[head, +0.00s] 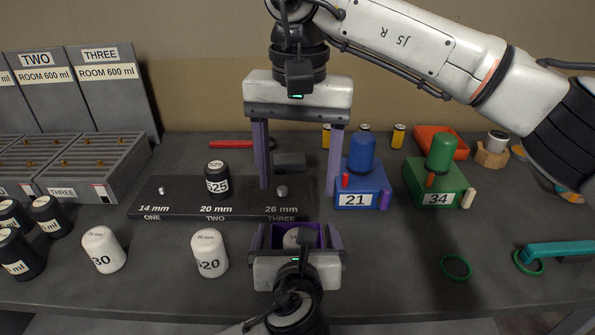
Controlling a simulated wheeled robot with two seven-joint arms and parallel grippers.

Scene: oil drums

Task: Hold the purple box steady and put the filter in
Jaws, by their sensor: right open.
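The purple box (310,230) is low in the middle of the head view, just in front of the dark post plate. My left gripper (297,232) has one finger on each side of it and appears shut on it. A rounded white-grey top (291,239), like a filter's, shows inside the box; my gripper body hides the rest. My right gripper (298,188) is open and empty, pointing down above the plate's 26 mm end, behind the box. A black filter (217,182) stands on the 20 mm post. White filters marked 20 (209,254) and 30 (103,250) stand at left.
The dark post plate (245,207) has bare posts at 14 mm and 26 mm. A blue box (361,185) and a green box (438,182) stand at right. Black filters (50,215) and grey racks (95,165) are at left. Green rings (456,267) lie front right.

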